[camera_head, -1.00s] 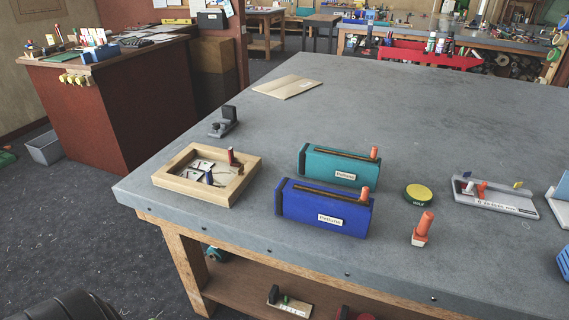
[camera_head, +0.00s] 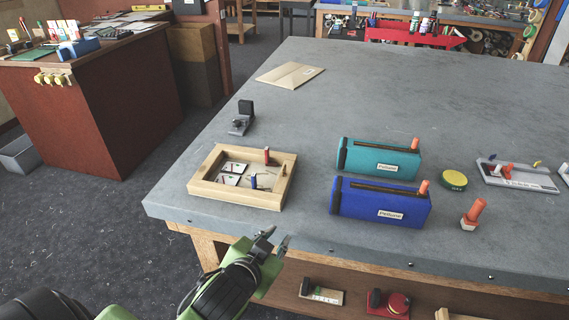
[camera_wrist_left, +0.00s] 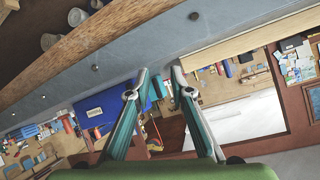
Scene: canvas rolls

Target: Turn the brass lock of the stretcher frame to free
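A light wooden frame (camera_head: 238,199), which looks like the stretcher frame, lies flat on the grey table near its front left corner. Inside it are pale cards, with a red peg (camera_head: 266,156) and a blue peg (camera_head: 253,181) upright. I cannot make out a brass lock at this size. My left gripper (camera_head: 277,240) is in front of the table edge, below and apart from the frame. In the left wrist view its two fingers (camera_wrist_left: 160,76) are spread with nothing between the tips. My right gripper is not in view.
A blue box (camera_head: 355,198) and a teal box (camera_head: 378,160) stand right of the frame. A dark clamp-like stand (camera_head: 241,122) is behind it. The table's front edge (camera_head: 330,249) lies near my left gripper.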

